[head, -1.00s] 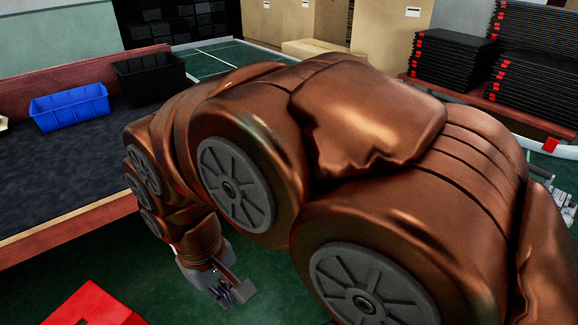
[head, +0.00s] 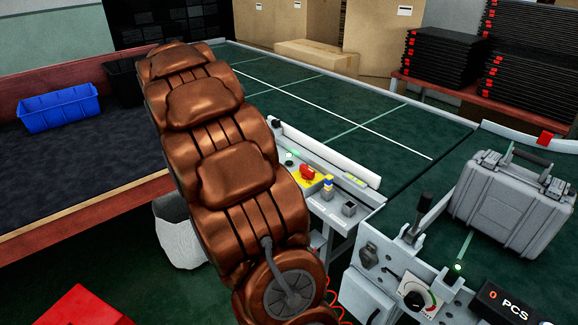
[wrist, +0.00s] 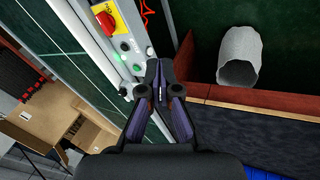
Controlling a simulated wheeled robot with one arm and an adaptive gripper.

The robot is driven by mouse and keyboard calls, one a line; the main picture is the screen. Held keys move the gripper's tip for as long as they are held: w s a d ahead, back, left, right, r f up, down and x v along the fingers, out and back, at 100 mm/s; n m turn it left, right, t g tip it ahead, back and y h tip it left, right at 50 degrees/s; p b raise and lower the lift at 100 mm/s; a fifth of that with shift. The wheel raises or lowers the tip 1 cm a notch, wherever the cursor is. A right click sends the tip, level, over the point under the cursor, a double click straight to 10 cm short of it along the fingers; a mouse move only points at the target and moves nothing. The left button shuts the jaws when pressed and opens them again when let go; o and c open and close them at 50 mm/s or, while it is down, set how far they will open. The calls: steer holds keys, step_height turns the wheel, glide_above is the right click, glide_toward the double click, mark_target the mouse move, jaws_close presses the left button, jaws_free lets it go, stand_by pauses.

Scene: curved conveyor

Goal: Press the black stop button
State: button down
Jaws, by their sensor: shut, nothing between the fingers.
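A grey control strip (head: 330,196) runs along the conveyor edge in the head view. It carries a red mushroom button on a yellow plate (head: 308,174) and small round buttons near its far end. In the wrist view the red mushroom button (wrist: 104,20) is at top left, with a small black button (wrist: 124,46) and a lit green button (wrist: 115,58) below it. My gripper (wrist: 157,66) is shut and empty, with its tips to the lower right of these buttons and apart from the black one. In the head view my arm hides the gripper.
A second panel with a dial (head: 414,300) and a counter stands at the lower right, beside a grey case (head: 514,203). A white bin (head: 178,236) stands on the floor. The green conveyor top beyond the strip is clear.

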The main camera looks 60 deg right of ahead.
steer(key=w+d+f+m+h+b, duration=0.1)
steer(key=w+d+f, duration=0.2)
steer(key=d, duration=0.6)
steer(key=w+d+f+m+h+b, duration=0.1)
steer(key=w+d+f, duration=0.15)
steer(key=d, duration=0.75)
steer(key=m+h+b, duration=0.2)
glide_above(288, 163)
step_height(288, 163, down, 6)
steer(key=shift+f, duration=0.2)
steer(key=shift+w+d, duration=0.1)
steer(key=shift+f, duration=0.15)
step_height(288, 163, down, 7)
steer(key=shift+f+b, duration=0.15)
steer(key=shift+b, duration=1)
steer(key=shift+f+b, duration=0.6)
steer(key=shift+f, duration=0.05)
steer(key=shift+f, duration=0.2)
steer(key=shift+f+b, duration=0.2)
steer(key=shift+b, duration=0.45)
